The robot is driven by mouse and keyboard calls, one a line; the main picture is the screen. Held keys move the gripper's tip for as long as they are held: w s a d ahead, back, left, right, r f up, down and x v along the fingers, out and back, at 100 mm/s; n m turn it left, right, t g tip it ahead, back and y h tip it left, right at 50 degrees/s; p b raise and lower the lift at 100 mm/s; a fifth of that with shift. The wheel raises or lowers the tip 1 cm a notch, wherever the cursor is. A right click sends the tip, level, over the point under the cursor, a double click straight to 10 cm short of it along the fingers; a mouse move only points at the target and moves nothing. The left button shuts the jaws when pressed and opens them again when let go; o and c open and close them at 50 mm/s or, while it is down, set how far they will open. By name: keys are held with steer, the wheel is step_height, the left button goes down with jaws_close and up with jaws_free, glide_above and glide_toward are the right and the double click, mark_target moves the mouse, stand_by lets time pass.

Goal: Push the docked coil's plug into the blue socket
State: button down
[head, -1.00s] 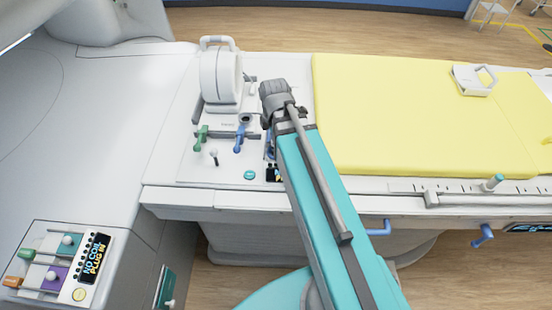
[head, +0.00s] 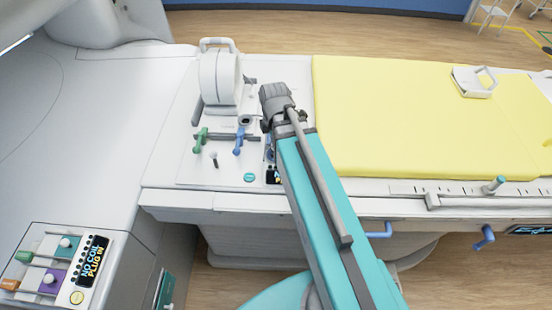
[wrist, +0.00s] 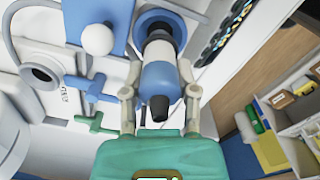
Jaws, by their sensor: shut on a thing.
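In the wrist view, my gripper (wrist: 160,90) is shut on the plug (wrist: 162,78), a white and blue cylinder with a dark end towards the camera. The blue socket (wrist: 147,18) is a blue ring around a dark opening, directly beyond the plug. The plug's far end lines up closely with that opening; I cannot tell how deep it sits. The docked coil (head: 219,78) is a white ring with a top handle, upright on the table end in the head view. My arm hides the plug and most of the gripper there.
Green (head: 201,136) and blue (head: 238,142) levers stand in front of the coil. A white knob (wrist: 97,39) is left of the socket. A yellow mattress (head: 410,115) lies right of my arm.

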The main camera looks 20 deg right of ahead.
steer(key=shift+f+b, duration=1.3)
steer(key=shift+f, duration=0.1)
stand_by(0.5)
steer(key=shift+c, duration=1.5)
jaws_free()
steer(key=shift+r, duration=0.25)
